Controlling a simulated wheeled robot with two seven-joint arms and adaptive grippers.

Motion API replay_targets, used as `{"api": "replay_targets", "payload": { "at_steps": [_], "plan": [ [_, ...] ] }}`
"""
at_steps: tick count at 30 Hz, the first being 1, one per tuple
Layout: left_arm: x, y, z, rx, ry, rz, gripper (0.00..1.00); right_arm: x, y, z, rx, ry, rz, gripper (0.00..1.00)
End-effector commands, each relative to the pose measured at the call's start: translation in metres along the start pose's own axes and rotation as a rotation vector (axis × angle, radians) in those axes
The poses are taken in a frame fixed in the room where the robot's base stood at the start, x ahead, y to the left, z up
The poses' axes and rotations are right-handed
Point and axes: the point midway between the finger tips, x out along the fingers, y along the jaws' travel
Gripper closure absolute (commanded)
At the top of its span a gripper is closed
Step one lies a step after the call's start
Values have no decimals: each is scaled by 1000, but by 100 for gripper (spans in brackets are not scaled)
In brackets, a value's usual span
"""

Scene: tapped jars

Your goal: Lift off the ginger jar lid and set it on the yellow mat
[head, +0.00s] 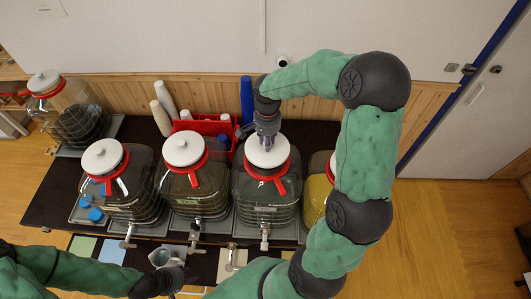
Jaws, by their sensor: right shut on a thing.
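My right gripper (267,142) reaches down from above and is shut on the white lid (256,158) of the third front jar (265,204). The lid appears to sit within the jar's red collar; any small gap under it cannot be made out. The jar's label is too small to read, so I cannot confirm it is the ginger jar.
Two more lidded jars (122,190) (190,185) stand to the left, and a yellow-filled jar (316,190) is partly behind my right arm. Taps (128,237) project forward. Green (82,246) and blue (111,251) mats lie front left. A red caddy (208,126) and cups stand behind.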

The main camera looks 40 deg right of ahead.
Motion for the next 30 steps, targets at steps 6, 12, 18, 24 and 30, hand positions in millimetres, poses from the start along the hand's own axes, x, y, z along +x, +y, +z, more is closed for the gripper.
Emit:
{"api": "replay_targets", "payload": {
  "at_steps": [6,12,18,24,30],
  "plan": [
    [-7,2,0,0,0,0,60,-13,0,0,0,1,-1,100],
    [-12,4,0,0,0,0,60,-23,0,0,0,2,-2,100],
    [-16,6,1,0,0,0,60,-31,0,0,0,1,-1,100],
    [-16,6,1,0,0,0,60,-31,0,0,0,1,-1,100],
    [-16,6,0,0,0,0,60,-31,0,0,-2,1,-1,100]
  ]
}}
